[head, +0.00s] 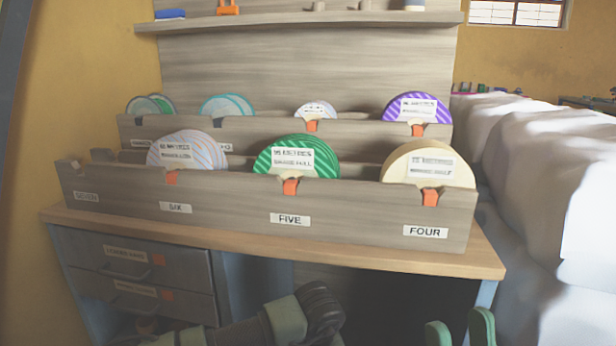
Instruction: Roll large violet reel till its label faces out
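The large violet reel (417,107) stands in the right end of the back rack row, its lower part hidden by the rack front. It has violet and pale stripes. A white label (417,109) shows on the side towards me, slightly tilted, its print too small to read surely. My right gripper (460,331) is at the bottom right, well below and in front of the rack, its two green fingers apart with nothing between them. Part of my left arm shows at the bottom middle; its gripper fingers are not visible.
The front rack (340,225) holds a pale reel (188,150), a green reel (297,157) and a cream reel (429,163). Smaller reels stand in the back row. A shelf (300,19) is above. A white-covered heap (555,180) stands right of the desk (270,251).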

